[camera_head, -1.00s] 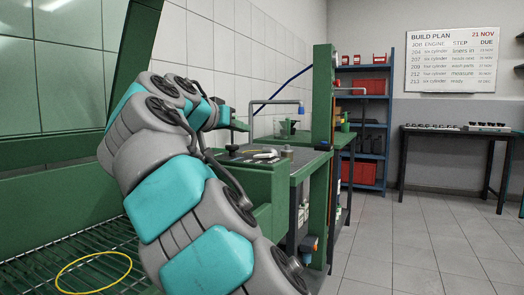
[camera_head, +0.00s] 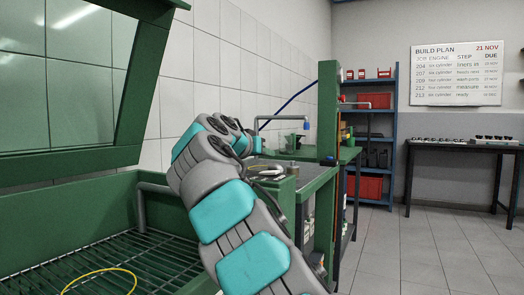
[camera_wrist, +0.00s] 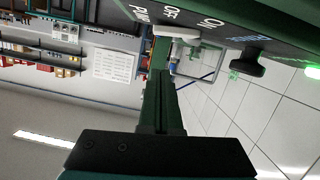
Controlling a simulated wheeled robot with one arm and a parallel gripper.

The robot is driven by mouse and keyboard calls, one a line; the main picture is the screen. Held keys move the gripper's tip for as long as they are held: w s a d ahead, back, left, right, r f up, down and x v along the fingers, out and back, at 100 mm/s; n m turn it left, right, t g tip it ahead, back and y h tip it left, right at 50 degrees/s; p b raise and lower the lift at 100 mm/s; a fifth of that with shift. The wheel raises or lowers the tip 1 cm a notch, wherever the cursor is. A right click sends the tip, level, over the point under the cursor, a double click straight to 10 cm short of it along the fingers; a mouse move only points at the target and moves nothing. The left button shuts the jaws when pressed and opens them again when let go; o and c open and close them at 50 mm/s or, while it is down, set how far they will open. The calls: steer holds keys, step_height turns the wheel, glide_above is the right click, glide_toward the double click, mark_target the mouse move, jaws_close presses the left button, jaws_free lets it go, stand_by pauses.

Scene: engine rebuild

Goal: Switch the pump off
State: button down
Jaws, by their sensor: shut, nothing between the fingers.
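The pump switch panel shows at the top of the wrist view, with the words PUMP, OFF and ON. A pale grey lever (camera_wrist: 178,30) lies along the panel edge, beside the OFF label. I cannot tell its exact setting. In the head view a pale lever (camera_head: 268,170) shows on top of the green cabinet, partly behind my arm. My gripper (camera_wrist: 160,143) is shut and empty, seen as a dark block at the bottom of the wrist view, apart from the lever. In the head view my arm hides the fingertips.
A black knob (camera_wrist: 247,65) and a lit green lamp (camera_wrist: 312,72) sit on the same panel. A green post (camera_head: 328,115) stands right of my arm. The green wash tank (camera_head: 60,225) with a grate is at left. The floor at right (camera_head: 410,235) is clear.

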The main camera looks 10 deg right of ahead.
mark_target(268, 177)
steer(key=shift+s+d+f+b, duration=0.1)
steer(key=shift+f+b, duration=0.15)
steer(key=shift+f, duration=0.65)
steer(key=shift+s+d+f+b, duration=0.1)
steer(key=shift+f+b, duration=0.1)
steer(key=shift+f, duration=0.65)
